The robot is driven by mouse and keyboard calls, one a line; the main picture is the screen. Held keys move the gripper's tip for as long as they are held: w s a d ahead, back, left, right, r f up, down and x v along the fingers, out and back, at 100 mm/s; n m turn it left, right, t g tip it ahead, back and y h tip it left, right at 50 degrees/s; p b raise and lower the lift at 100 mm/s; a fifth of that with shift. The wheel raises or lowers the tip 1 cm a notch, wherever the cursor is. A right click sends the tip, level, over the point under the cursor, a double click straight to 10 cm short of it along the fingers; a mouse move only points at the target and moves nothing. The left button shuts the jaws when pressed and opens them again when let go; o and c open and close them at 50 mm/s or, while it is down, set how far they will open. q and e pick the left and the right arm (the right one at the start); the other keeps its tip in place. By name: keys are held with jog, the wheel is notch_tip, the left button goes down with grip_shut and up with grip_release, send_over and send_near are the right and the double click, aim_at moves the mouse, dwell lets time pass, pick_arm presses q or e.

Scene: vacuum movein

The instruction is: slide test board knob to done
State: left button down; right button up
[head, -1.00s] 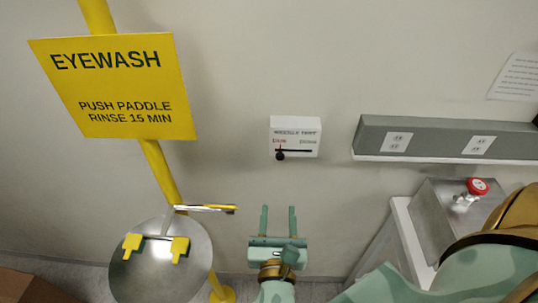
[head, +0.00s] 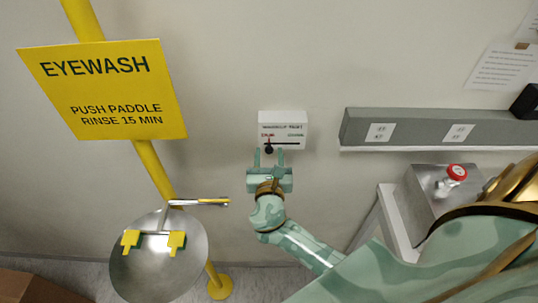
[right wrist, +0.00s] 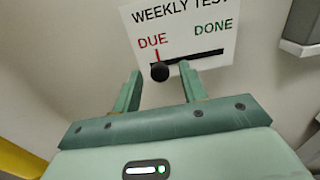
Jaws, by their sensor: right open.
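The white weekly test board (head: 283,123) is on the wall; it also shows in the right wrist view (right wrist: 180,22). Its black knob (head: 269,150) sits at the left end of a dark horizontal slot, under the red DUE mark. The knob shows clearly in the right wrist view (right wrist: 160,72), with green DONE at the slot's right end. My right gripper (head: 269,154) is open just below the board. In the wrist view its fingers (right wrist: 158,88) point at the board, with the knob between their lines but beyond the tips. My left gripper is not in view.
An eyewash station with a yellow sign (head: 105,90), steel bowl (head: 150,275) and paddle (head: 200,202) stands at left. The wall around the board is clear.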

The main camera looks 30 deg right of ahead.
aim_at(297, 143)
jog(key=shift+c, duration=0.2)
grip_shut()
jog(key=s+d, duration=0.1)
jog(key=d, duration=0.1)
jog(key=s+d+p, duration=0.1)
jog(key=d, duration=0.1)
jog(key=s+d, duration=0.2)
jog(key=shift+d+p, duration=0.2)
jog(key=shift+p, duration=0.1)
jog(key=shift+a, duration=0.1)
jog(key=shift+c, duration=0.9)
grip_release()
jog(key=shift+o, duration=1.1)
jog(key=shift+s+d, duration=0.1)
jog(key=shift+d, duration=0.15)
jog(key=shift+a, duration=0.1)
